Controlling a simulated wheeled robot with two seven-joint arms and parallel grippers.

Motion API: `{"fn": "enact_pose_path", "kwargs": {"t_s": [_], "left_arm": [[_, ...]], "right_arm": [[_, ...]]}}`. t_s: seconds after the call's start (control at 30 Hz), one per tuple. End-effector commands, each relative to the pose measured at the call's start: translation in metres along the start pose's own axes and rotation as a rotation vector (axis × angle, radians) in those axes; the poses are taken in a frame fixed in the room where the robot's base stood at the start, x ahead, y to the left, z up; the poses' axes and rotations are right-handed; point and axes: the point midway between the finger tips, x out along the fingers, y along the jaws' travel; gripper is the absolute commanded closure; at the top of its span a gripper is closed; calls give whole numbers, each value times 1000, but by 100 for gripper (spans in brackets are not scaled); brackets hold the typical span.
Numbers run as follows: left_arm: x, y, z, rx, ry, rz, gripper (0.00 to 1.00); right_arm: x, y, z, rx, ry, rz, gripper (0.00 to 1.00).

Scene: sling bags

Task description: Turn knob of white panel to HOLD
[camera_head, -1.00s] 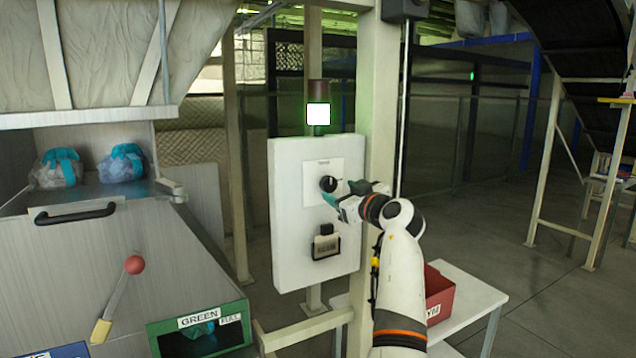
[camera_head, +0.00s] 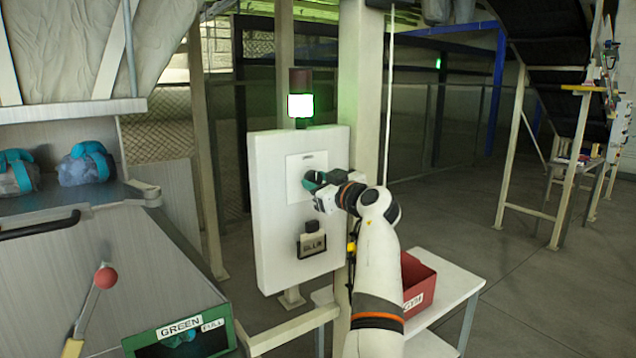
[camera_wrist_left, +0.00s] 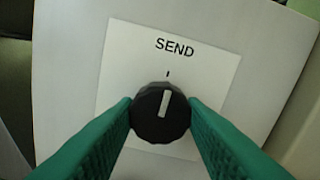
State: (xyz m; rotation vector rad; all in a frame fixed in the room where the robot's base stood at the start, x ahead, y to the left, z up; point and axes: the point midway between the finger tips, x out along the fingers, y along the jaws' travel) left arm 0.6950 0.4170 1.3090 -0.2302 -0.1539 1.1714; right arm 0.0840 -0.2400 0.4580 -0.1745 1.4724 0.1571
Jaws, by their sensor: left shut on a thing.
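The white panel (camera_head: 275,235) stands upright on a post left of my arm. Its black round knob (camera_wrist_left: 160,112) shows in the left wrist view on a paler square plate (camera_wrist_left: 120,70). The word SEND (camera_wrist_left: 174,47) is printed above it, with a short black tick below the word. The knob's white pointer line points up, tilted slightly right, roughly toward the tick. No HOLD label shows. My left gripper (camera_head: 312,182) is shut on the knob, with one green finger on each side of it. In the head view the gripper mostly hides the knob.
A green lamp (camera_head: 300,105) glows above the panel. A small dark-faced holder (camera_head: 311,243) sticks out below the knob. A red bin (camera_head: 418,280) stands on a white table at lower right. A red-ball lever (camera_head: 105,278) and grey chute are at left. Open floor lies at right.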

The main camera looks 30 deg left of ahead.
Motion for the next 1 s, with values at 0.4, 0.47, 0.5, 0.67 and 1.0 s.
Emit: {"fn": "enact_pose_path", "kwargs": {"t_s": [0.4,0.47,0.5,0.67,1.0], "left_arm": [[1,0,0,54,-1,-1,86],[1,0,0,84,-2,-1,86],[1,0,0,107,-2,-1,86],[1,0,0,228,-3,-1,86],[1,0,2,547,-3,0,86]], "right_arm": [[0,1,0,-2,0,2,64],[0,2,0,-2,0,3,64],[0,3,0,-2,0,4,64],[0,6,1,-1,-1,8,64],[-6,8,2,-1,-1,10,64]]}}
